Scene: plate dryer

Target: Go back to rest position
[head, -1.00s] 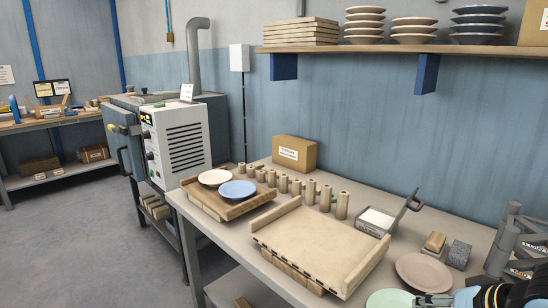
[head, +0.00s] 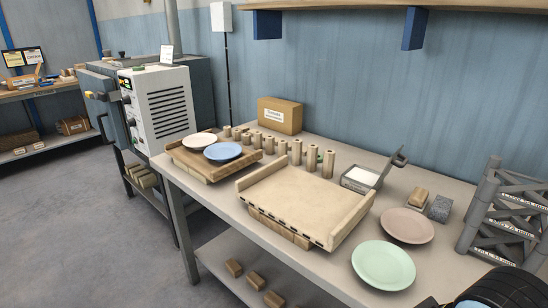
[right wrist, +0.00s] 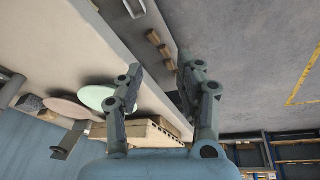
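My right gripper (right wrist: 160,72) is open in the right wrist view, with nothing between its fingers. It is clear of the plates. In the head view only a dark part of my right arm shows at the lower right corner. The mint green plate (head: 383,265) lies flat near the table's front right, with the pinkish plate (head: 407,225) behind it. A cream plate (head: 199,141) and a blue plate (head: 223,151) lie on the wooden board (head: 190,163) at the left. My left gripper is not in view.
An empty cream tray with raised sides (head: 300,205) sits mid-table. Several clay cylinders (head: 297,150) stand behind it. A grey rack (head: 500,215) stands at the right. A dryer cabinet (head: 165,105) is at the left. Wooden blocks (head: 255,280) lie on the lower shelf.

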